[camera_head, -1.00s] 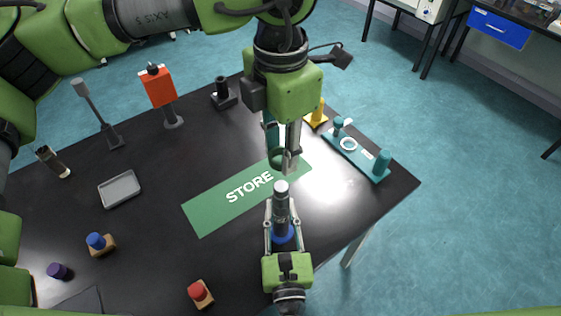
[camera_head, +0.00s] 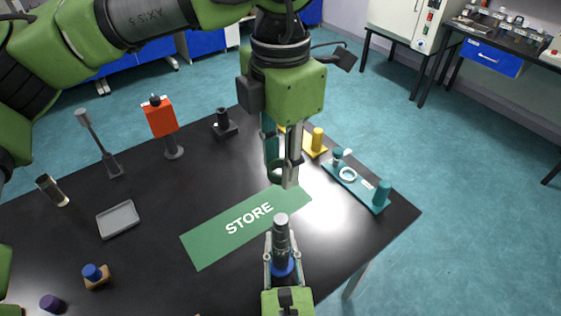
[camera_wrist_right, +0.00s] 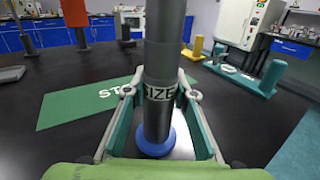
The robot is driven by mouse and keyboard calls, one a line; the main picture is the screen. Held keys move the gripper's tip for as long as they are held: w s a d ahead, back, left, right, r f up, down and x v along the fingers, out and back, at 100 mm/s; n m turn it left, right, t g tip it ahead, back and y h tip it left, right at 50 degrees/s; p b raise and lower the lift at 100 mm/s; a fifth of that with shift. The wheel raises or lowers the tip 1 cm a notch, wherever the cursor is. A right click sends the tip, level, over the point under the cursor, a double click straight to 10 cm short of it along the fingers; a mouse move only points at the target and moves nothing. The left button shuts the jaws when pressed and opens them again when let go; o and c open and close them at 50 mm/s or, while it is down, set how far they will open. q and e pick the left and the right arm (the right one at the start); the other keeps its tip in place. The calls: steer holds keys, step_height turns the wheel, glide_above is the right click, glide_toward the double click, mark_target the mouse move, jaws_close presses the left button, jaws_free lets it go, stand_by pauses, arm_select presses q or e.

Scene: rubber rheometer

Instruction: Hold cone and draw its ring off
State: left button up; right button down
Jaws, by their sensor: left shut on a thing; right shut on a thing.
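The cone (camera_head: 281,232) is a slim grey upright piece with a blue base (camera_head: 283,266). It also shows large in the right wrist view (camera_wrist_right: 160,95), with part of the word SIZE on a band. My right gripper (camera_head: 282,262) is shut around its lower part, one finger on each side. My left gripper (camera_head: 284,178) comes down from above, its tips beyond and above the cone's top. It is shut on a dark green ring (camera_head: 276,173), which is clear of the cone. The ring's far side is partly hidden by the fingers.
A green STORE mat (camera_head: 205,249) lies on the black table beyond the cone. A teal stand (camera_head: 358,183) with a white ring and a yellow stand (camera_head: 316,143) are at the right. A grey tray (camera_head: 118,220) and an orange-topped stand (camera_head: 160,118) are at the left.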

steer(key=shift+f, duration=0.1)
steer(key=c, duration=1.6)
jaws_free()
